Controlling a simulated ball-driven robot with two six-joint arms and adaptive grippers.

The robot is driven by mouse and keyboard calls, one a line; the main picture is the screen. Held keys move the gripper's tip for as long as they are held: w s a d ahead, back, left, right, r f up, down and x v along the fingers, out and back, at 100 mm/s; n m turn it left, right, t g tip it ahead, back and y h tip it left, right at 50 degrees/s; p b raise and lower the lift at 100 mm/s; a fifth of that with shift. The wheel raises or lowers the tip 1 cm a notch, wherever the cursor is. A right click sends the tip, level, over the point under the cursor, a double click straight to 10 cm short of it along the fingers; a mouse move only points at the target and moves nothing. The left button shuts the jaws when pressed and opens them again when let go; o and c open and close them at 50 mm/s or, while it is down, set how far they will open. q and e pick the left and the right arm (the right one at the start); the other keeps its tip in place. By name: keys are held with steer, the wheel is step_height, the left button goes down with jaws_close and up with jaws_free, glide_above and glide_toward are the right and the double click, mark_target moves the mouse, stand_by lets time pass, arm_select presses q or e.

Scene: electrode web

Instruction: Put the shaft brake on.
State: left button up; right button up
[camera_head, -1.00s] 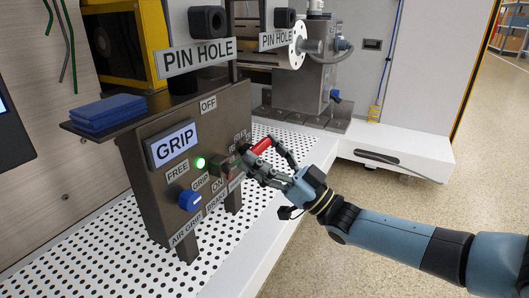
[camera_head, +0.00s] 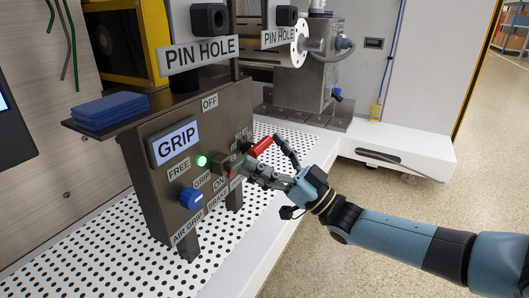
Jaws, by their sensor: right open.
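The shaft brake seems to be the lever with the red handle (camera_head: 260,147) on the side of the dark control panel (camera_head: 146,195). Its handle sticks out to the right. A BRAKE label (camera_head: 217,198) is low on the panel, with an ON label (camera_head: 219,184) above it and an OFF label (camera_head: 209,102) near the top. My right gripper (camera_head: 268,158) is open around the red handle, one finger on its far right and one below it. Whether either finger touches it I cannot tell. My left gripper is out of view.
A blue knob (camera_head: 191,199) marked AIR GRIP sits on the panel beside a lit green lamp (camera_head: 202,161) and a GRIP display (camera_head: 175,143). Blue pads (camera_head: 110,112) lie on the panel's top shelf. A perforated white deck (camera_head: 90,262) lies below.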

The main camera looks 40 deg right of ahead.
steer(key=v, duration=1.1)
steer(key=shift+s+f, duration=0.25)
steer(key=shift+s, duration=0.05)
steer(key=shift+d, duration=0.1)
steer(key=shift+c, duration=0.4)
